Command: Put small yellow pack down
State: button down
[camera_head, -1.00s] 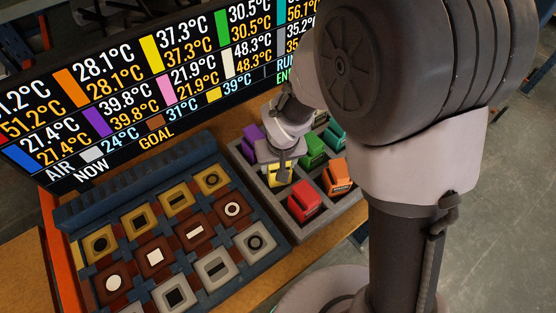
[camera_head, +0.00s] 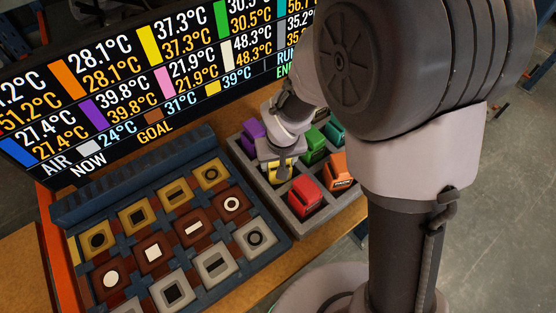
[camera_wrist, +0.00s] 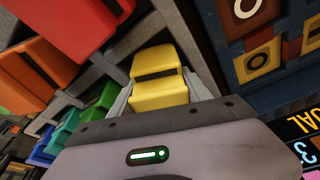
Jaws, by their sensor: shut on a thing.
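The small yellow pack (camera_wrist: 158,75) is between the fingers of my gripper (camera_wrist: 165,92) in the wrist view, with a dark slot across its face. In the head view my gripper (camera_head: 282,168) points down over the grey compartment tray (camera_head: 302,232), shut on the yellow pack (camera_head: 279,174). The pack is at the tray's left part, between the purple pack and the red pack. The gripper hides much of it. I cannot tell whether its underside touches the tray floor.
A purple pack (camera_head: 253,133), red pack (camera_head: 305,191), orange pack (camera_head: 339,168) and green pack (camera_head: 315,144) stand close around in the tray. A blue rack (camera_head: 213,297) with yellow, brown and grey square pads lies left. A temperature display (camera_head: 120,75) stands behind.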

jog(key=shift+c, duration=2)
grip_release()
jog(key=a+p+v, duration=0.1)
jog(key=p+v, duration=0.5)
jog(key=v, duration=1.1)
jog(key=s+d+r+m+t+b, duration=0.1)
jog(key=s+d+r+m+b, duration=0.1)
jog(key=s, duration=0.4)
jog(key=s+d+r+m+t+y+b, duration=0.1)
jog(key=s+d+r+m+t+b, duration=0.1)
jog(key=s+d+m+b, duration=0.2)
jog(key=s+d+b, duration=0.1)
jog(key=s+d, duration=0.1)
jog(key=s, duration=0.1)
jog(key=shift+s+d+m, duration=0.25)
jog(key=shift+d+m, duration=0.05)
jog(key=shift+m, duration=0.1)
